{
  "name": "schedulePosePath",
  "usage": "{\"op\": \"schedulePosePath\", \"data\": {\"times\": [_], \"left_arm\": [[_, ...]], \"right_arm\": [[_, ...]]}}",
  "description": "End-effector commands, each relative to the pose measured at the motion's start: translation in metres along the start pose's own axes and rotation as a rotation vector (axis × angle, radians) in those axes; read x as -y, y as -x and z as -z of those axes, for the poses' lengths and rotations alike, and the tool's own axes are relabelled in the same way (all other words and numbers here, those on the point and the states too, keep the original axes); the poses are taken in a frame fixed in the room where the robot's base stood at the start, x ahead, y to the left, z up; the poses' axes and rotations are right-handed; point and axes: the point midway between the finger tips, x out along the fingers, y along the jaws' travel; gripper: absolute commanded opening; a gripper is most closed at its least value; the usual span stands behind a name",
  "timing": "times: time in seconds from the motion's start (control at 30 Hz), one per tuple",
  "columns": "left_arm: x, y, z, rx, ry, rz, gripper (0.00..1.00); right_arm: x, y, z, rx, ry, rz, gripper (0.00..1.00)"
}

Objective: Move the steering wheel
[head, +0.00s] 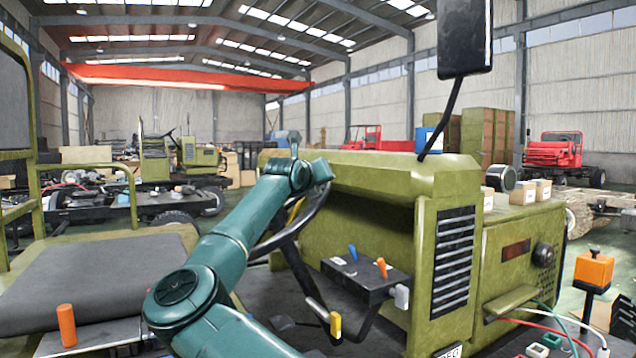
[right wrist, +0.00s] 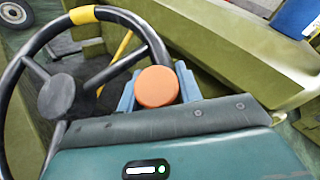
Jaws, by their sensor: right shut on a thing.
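The black steering wheel (head: 309,217) stands tilted in the olive vehicle's open cab in the head view, partly hidden behind my teal right arm. In the right wrist view the wheel (right wrist: 57,97) fills the left side, with dark spokes, a round hub and a yellow band at the top of its rim. An orange round knob (right wrist: 157,88) sits at the right of the rim. My right gripper (right wrist: 158,92) has its blue fingers on both sides of this knob, shut on it. In the head view its fingertips are hidden. My left gripper is not in view.
A black lever box (head: 365,280) with blue and orange levers stands right of the wheel. A grey seat (head: 90,280) is at the left. The olive hood (head: 400,172) lies beyond the wheel, and a mirror (head: 465,38) hangs above at the right.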

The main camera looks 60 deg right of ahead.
Motion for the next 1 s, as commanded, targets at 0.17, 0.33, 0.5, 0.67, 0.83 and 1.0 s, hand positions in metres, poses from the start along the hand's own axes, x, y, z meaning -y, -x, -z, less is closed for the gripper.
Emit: {"op": "schedulePosePath", "data": {"times": [0.17,0.33,0.5,0.67,0.83,1.0], "left_arm": [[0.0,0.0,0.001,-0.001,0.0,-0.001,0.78],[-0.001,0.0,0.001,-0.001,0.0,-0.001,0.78],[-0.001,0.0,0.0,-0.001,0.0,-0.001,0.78],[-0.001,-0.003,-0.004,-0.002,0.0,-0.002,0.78],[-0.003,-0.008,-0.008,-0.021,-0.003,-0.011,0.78],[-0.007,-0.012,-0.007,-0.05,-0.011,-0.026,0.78]], "right_arm": [[0.007,0.0,-0.002,0.008,0.004,0.017,0.43],[0.004,0.0,-0.002,0.006,0.002,0.011,0.54],[0.002,0.0,-0.001,0.005,0.001,0.007,0.54],[0.0,0.009,0.0,0.005,0.001,0.006,0.54],[-0.002,0.04,0.002,0.007,-0.001,0.004,0.54],[-0.001,0.079,0.002,0.008,-0.001,0.006,0.54]]}}
